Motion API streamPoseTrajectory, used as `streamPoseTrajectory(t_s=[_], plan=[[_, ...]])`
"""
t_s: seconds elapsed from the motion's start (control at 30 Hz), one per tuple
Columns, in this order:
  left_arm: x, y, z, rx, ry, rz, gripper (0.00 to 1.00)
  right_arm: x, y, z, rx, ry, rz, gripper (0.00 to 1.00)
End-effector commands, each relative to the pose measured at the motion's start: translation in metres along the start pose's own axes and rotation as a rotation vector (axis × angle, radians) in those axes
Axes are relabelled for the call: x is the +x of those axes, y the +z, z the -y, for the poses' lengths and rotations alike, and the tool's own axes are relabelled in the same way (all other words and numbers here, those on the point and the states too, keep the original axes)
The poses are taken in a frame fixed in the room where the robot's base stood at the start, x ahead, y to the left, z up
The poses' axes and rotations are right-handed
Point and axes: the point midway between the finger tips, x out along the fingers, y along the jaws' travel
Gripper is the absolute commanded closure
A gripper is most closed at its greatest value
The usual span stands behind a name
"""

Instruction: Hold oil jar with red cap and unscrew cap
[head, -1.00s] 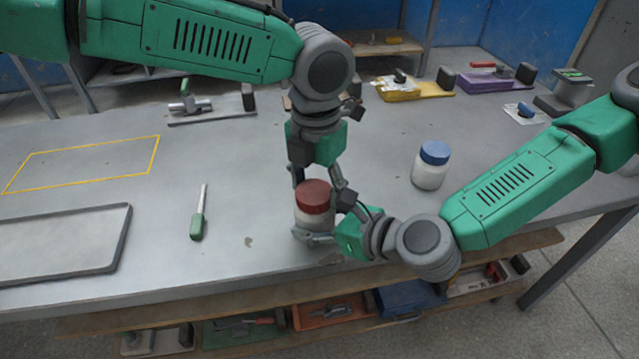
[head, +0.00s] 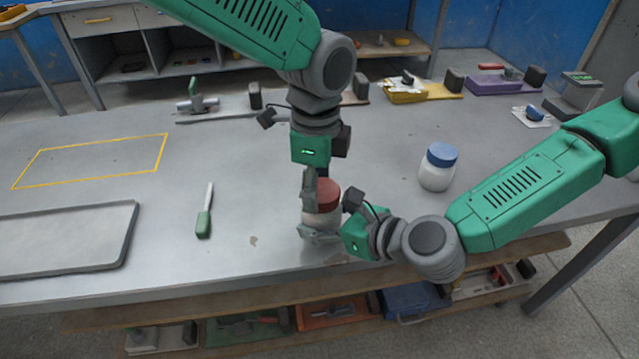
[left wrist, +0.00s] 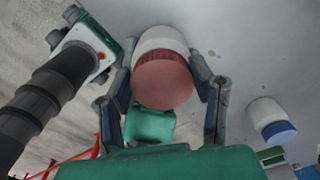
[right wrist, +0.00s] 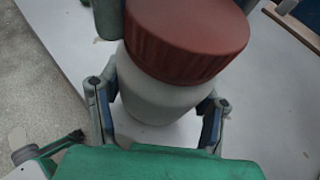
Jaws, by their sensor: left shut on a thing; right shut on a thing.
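The oil jar (head: 318,219) is white with a red cap (head: 327,195) and stands upright on the table near its front edge. My right gripper (head: 322,232) comes in low from the right and is shut on the white jar body; the right wrist view shows the body (right wrist: 160,98) between its fingers. My left gripper (head: 320,190) points down from above, shut on the red cap. In the left wrist view the cap (left wrist: 163,84) sits between its fingers. The cap is on the jar. The far finger contacts are partly hidden.
A white jar with a blue cap (head: 437,167) stands to the right. Tools line the back edge. The table between brush and jar is clear.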

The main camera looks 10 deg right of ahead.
Motion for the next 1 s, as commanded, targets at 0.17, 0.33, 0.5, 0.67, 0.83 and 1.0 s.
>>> streamPoseTrajectory(t_s=[0.17,0.33,0.5,0.67,0.83,1.0], plan=[[-0.001,-0.006,0.002,-0.120,-0.009,-0.017,0.85,0.000,0.004,-0.008,-0.012,0.022,0.008,1.00],[-0.002,-0.006,0.002,-0.123,-0.010,-0.018,0.85,0.000,0.005,-0.009,-0.013,0.025,0.009,1.00],[-0.002,-0.005,0.003,-0.122,-0.012,-0.018,0.30,-0.001,0.004,-0.010,-0.012,0.025,0.008,1.00],[-0.002,-0.003,0.002,-0.122,-0.009,-0.014,0.30,-0.001,0.003,-0.007,-0.009,0.018,0.006,1.00],[-0.003,-0.002,0.002,-0.122,-0.008,-0.011,0.30,0.000,0.002,-0.005,-0.006,0.013,0.004,1.00],[-0.018,-0.001,0.002,-0.123,-0.010,-0.010,0.30,-0.001,0.002,-0.004,-0.005,0.010,0.003,1.00]])
